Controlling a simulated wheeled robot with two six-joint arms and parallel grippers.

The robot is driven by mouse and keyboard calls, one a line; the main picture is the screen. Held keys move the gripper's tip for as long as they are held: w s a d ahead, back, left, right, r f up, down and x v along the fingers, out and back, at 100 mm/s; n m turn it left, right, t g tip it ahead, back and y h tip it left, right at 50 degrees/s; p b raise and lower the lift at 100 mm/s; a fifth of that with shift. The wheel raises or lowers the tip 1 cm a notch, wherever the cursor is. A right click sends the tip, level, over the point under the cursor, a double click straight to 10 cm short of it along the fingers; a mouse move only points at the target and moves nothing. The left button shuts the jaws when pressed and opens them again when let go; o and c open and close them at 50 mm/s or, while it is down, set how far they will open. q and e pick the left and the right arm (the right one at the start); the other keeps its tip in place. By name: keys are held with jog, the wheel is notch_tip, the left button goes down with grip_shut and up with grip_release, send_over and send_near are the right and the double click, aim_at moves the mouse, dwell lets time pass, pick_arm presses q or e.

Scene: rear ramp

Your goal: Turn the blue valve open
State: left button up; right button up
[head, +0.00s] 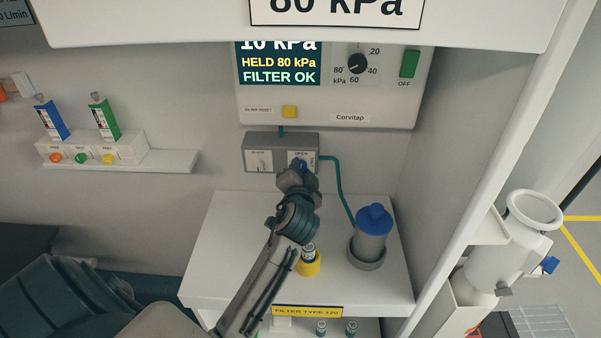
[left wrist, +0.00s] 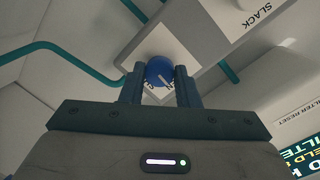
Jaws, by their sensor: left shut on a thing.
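The blue valve (left wrist: 159,71) is a round blue knob with a pale line across it. It sits on the face of a grey box (head: 252,140) on the wall, at the box's right end by a label reading OPEN. In the head view only a small part of the blue valve (head: 302,163) shows above my gripper. My left gripper (head: 298,176) is at the knob. In the left wrist view its two fingers (left wrist: 160,86) are shut on the knob from both sides. My right gripper is not in view.
A teal tube (head: 341,190) runs from the box to a grey canister with a blue lid (head: 374,220) on the white shelf (head: 220,245). A yellow-based vial (head: 308,262) stands near my left arm. The wall panel (head: 330,105) reads HELD 80 kPa, FILTER OK.

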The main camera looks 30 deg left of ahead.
pick_arm(q)
jog(key=shift+r, duration=0.3)
jog(key=o, duration=1)
jog(key=shift+w, duration=0.1)
jog(key=shift+c, duration=0.2)
jog(key=shift+a+f, duration=0.1)
jog(key=shift+f, duration=0.15)
jog(key=b+v, duration=0.2)
jog(key=v, duration=0.8)
jog(key=shift+s+d+b, duration=0.2)
jog(key=shift+s+b, duration=0.1)
jog(key=shift+b, duration=0.1)
jog(key=shift+f, duration=0.1)
